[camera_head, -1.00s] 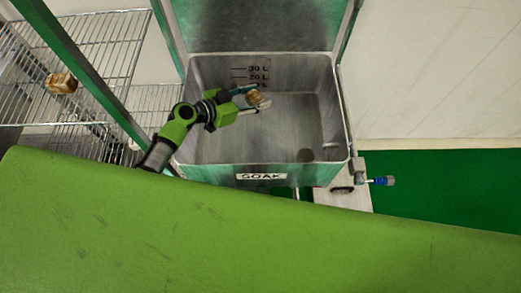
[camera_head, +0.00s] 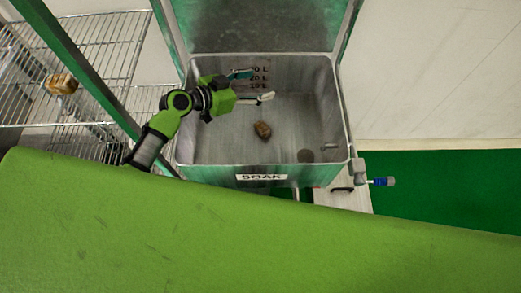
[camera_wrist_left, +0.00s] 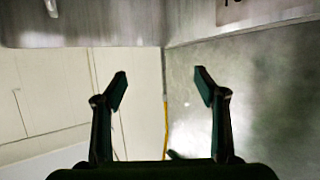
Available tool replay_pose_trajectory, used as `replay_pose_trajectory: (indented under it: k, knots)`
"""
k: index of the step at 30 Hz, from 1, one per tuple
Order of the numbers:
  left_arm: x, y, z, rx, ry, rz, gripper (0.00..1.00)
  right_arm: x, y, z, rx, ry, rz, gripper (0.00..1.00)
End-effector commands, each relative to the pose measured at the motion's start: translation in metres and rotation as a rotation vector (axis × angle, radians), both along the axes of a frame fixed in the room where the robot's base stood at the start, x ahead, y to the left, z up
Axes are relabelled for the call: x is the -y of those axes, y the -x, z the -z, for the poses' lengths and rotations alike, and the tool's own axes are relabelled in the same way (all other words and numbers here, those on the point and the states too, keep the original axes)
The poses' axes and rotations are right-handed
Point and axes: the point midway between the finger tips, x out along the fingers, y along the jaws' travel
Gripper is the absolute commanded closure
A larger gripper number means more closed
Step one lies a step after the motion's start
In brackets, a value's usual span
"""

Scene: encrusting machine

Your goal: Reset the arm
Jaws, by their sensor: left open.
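My left gripper (camera_head: 256,86) is open and empty, above the left back part of the metal sink marked SOAK (camera_head: 261,177). Its two spread fingers also show in the left wrist view (camera_wrist_left: 163,84), with nothing between them. A brown lump-like object (camera_head: 262,130) lies on the sink floor, just in front of the gripper and apart from it. My right gripper is not in view.
A wire rack (camera_head: 100,50) stands at the left with another brown object (camera_head: 61,84) on it. A green post (camera_head: 85,75) runs between rack and sink. A blue-handled valve (camera_head: 381,181) sticks out at the sink's right front corner.

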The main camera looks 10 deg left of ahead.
Motion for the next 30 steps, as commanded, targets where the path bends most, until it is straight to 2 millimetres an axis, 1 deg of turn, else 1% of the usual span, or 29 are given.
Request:
replay_pose_trajectory:
  k: [1, 3, 6, 9, 25, 30]
  knots:
    - [0.0, 0.0, -0.01, 0.006, -0.003, 0.001, 0.35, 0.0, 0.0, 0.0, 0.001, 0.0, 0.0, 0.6]
    - [0.0, 0.0, -0.021, 0.004, -0.002, 0.001, 0.35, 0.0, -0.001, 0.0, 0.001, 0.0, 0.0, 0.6]
    - [0.0, -0.001, -0.032, 0.004, -0.001, 0.0, 0.35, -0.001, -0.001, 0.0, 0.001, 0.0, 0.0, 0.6]
    - [0.0, -0.001, -0.037, 0.002, -0.001, -0.001, 0.35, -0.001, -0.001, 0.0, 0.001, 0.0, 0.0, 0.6]
    - [0.0, 0.0, -0.039, 0.0, 0.001, -0.001, 0.35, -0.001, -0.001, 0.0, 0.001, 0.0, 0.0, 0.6]
    - [0.0, 0.0, -0.038, 0.0, 0.0, -0.001, 0.35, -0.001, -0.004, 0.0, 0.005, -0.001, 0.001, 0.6]
